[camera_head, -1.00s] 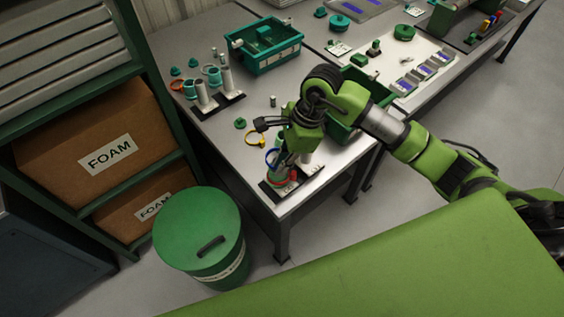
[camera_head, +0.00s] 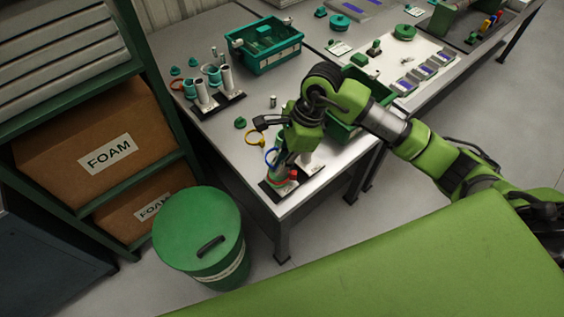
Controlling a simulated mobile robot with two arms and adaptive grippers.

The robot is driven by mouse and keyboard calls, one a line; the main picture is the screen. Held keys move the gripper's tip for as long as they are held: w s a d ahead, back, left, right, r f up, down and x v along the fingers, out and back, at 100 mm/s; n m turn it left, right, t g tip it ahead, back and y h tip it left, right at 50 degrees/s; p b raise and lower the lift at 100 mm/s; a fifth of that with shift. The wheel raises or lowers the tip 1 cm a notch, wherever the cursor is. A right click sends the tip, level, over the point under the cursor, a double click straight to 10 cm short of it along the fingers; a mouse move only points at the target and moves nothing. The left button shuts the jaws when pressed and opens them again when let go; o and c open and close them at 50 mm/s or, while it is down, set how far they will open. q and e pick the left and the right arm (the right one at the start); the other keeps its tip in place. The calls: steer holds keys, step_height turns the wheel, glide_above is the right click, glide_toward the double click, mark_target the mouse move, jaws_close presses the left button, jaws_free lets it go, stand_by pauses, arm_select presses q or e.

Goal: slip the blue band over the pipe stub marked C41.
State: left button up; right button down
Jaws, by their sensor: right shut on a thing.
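My right gripper (camera_head: 284,157) hangs over the near corner of the grey bench, fingers down, shut on the blue band (camera_head: 270,156). The band shows as a thin blue loop at the left side of the fingers, above a dark base (camera_head: 270,191) with pipe stubs. One pale stub (camera_head: 311,165) shows right of the gripper; another part of the base is hidden behind the fingers. Something red (camera_head: 293,175) shows low beside the fingers. No C41 mark is readable, and I cannot tell whether the band is around a stub. My left gripper is not in view.
A yellow band (camera_head: 255,138) lies left of the gripper. A second stub stand (camera_head: 218,106) is farther back, beside a teal crate (camera_head: 266,65). A green bin (camera_head: 350,130) is close behind my right arm. A lidded green drum (camera_head: 198,230) stands below the bench.

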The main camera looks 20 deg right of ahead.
steer(key=shift+b, duration=0.3)
stand_by(0.4)
steer(key=shift+f, duration=0.15)
stand_by(0.3)
steer(key=shift+f+b, duration=0.35)
steer(key=shift+b, duration=0.3)
steer(key=shift+f, duration=0.2)
steer(key=shift+f+b, duration=0.3)
steer(key=shift+b, duration=0.4)
steer(key=shift+f, duration=0.1)
steer(key=shift+f+b, duration=0.4)
steer(key=shift+b, duration=0.2)
steer(key=shift+b, duration=0.9)
stand_by(1.7)
steer(key=shift+f, duration=0.15)
